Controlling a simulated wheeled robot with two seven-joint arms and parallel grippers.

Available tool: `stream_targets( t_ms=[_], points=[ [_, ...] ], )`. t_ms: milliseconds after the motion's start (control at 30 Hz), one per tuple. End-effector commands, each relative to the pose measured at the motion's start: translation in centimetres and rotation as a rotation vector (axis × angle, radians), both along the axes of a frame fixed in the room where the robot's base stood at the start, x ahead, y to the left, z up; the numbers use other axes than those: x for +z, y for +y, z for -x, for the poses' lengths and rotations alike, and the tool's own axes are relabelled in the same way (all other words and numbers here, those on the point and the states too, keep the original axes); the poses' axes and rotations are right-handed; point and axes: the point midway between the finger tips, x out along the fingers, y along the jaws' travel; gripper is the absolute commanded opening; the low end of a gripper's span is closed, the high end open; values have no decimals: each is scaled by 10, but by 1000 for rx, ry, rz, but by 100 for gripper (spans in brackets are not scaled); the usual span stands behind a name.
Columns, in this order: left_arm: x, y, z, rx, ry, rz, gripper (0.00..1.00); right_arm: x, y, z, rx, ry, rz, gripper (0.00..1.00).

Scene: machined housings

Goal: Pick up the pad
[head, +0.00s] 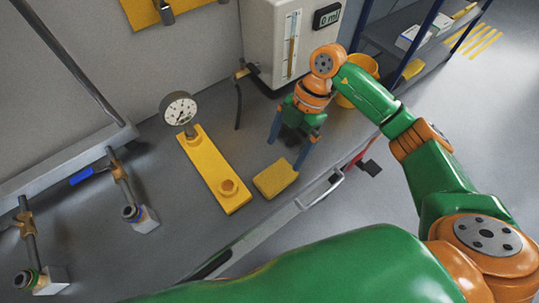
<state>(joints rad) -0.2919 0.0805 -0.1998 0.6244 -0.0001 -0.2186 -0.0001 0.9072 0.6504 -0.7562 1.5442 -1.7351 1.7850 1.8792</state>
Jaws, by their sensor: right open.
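The pad looks to be the small yellow block (275,179) lying flat on the grey bench near its front edge, just right of a long yellow plate. My right gripper (284,156) reaches in from the right with its two blue fingers spread apart. It is open and empty. One fingertip is at or just above the pad's far right corner; I cannot tell whether they touch. My left gripper is not in view.
The yellow plate (213,172) carries a pressure gauge (179,108) close by on the left. A white dispenser (288,40) stands behind, with a yellow bowl (357,80) beside it. Metal fittings (140,216) stand at left. A metal handle (322,192) lies along the front edge.

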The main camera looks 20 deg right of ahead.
Motion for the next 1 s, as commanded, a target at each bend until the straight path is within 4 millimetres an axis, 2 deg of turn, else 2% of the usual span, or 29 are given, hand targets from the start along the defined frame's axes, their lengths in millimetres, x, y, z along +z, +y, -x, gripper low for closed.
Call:
stream_targets(
  t_ms=[200, 300, 367, 967, 1000],
  points=[
    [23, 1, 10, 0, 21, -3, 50, -29, 21, 13, 7, 6, -6, 100],
    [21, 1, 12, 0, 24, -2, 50, -47, 25, 14, 6, 3, -6, 100],
    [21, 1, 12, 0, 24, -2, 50, -53, 27, 16, 6, 5, -5, 100],
    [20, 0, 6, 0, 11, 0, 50, -57, 27, 14, 7, -1, -7, 100],
    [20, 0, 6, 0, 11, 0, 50, -57, 27, 14, 7, -1, -7, 97]
  ],
)
